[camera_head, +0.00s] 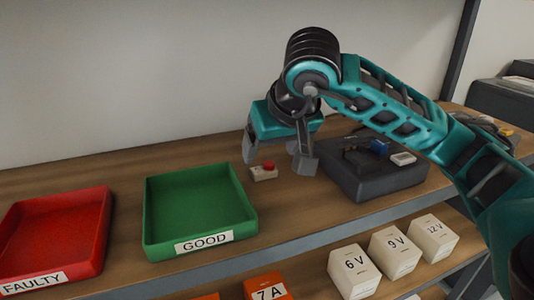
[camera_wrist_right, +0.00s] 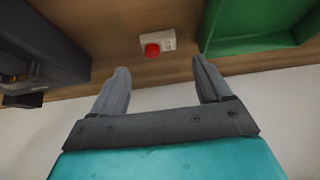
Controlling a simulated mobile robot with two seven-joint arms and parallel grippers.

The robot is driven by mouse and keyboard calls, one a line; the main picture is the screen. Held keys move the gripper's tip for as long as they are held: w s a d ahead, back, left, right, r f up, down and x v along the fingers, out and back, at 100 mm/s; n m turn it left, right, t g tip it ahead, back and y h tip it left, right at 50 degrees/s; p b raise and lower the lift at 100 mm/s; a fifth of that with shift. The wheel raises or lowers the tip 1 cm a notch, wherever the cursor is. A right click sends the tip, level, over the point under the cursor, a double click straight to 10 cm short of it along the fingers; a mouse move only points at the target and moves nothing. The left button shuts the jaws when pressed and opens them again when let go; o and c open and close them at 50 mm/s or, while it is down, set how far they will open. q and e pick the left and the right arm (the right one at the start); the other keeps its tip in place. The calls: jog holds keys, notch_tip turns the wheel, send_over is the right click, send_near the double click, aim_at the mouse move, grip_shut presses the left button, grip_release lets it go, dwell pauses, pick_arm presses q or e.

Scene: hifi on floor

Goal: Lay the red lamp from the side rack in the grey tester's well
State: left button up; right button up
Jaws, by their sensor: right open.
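A small red piece on a white base (camera_head: 265,171) stands on the wooden shelf between the green tray and the dark grey tester; it also shows in the right wrist view (camera_wrist_right: 152,49). I cannot tell for sure whether it is the red lamp. My right gripper (camera_head: 277,161) is open and empty above and around this piece, its fingers spread to either side in the head view. The grey tester (camera_head: 350,183) is right of the gripper, with a blue part, a white part and a black part on top. Its well is not clearly visible. My left gripper is out of view.
A green GOOD tray (camera_head: 160,240) and a red FAULTY tray (camera_head: 88,262) stand empty at left. White blocks marked 6 V (camera_head: 354,272), 9 V (camera_head: 395,252) and 12 V (camera_head: 433,238) sit on a lower shelf. My right arm covers part of the right side.

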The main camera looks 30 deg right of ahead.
jog(key=p+v, duration=0.1)
jog(key=v, duration=0.5)
jog(key=shift+s+r, duration=0.25)
jog(key=shift+r, duration=0.05)
jog(key=shift+a, duration=0.1)
